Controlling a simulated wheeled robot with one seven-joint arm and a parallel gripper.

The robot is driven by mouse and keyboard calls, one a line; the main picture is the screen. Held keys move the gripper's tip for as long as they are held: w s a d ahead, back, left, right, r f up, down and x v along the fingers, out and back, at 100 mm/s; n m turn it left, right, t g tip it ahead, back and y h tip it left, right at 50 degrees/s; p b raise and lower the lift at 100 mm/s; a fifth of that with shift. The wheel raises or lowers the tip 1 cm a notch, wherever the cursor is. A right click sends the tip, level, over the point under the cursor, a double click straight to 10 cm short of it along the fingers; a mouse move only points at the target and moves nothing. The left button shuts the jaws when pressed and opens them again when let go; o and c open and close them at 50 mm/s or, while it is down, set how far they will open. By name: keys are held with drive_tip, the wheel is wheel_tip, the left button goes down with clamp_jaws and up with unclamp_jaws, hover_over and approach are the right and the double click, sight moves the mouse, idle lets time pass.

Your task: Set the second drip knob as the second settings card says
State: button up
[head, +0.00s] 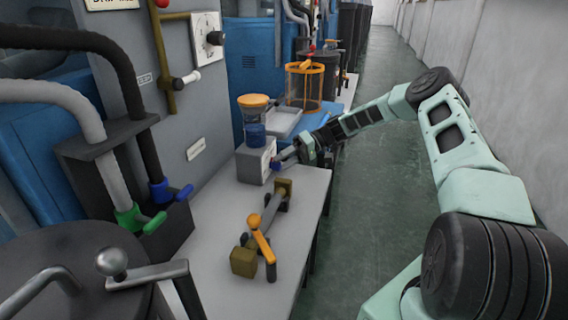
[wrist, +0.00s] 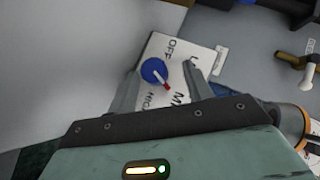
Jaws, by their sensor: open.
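In the wrist view a round blue knob (wrist: 153,70) with a white, red-tipped pointer sits on a white dial plate (wrist: 172,43). The plate reads OFF, HIGH and partly hidden words starting with L and M. The red tip points roughly toward the M word, slightly to its HIGH side. My gripper (wrist: 160,78) is open, with one finger on each side of the knob; contact cannot be told. In the head view my gripper (head: 284,158) is at the grey box (head: 253,167) under an orange-lidded jar (head: 253,113). A small white card (head: 196,148) is on the grey panel; its text is unreadable.
A bar with an orange-handled lever (head: 261,238) lies on the grey bench (head: 212,262) in front. An orange wire basket (head: 304,85) and a grey tray (head: 284,122) stand beyond. A wall dial (head: 207,40) is at upper left. The green aisle floor (head: 370,200) is clear.

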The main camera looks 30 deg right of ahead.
wheel_tip(320, 180, up, 9)
drive_tip(key=shift+r+p, duration=0.15)
drive_tip(key=shift+p, duration=0.25)
drive_tip(key=shift+a, duration=0.1)
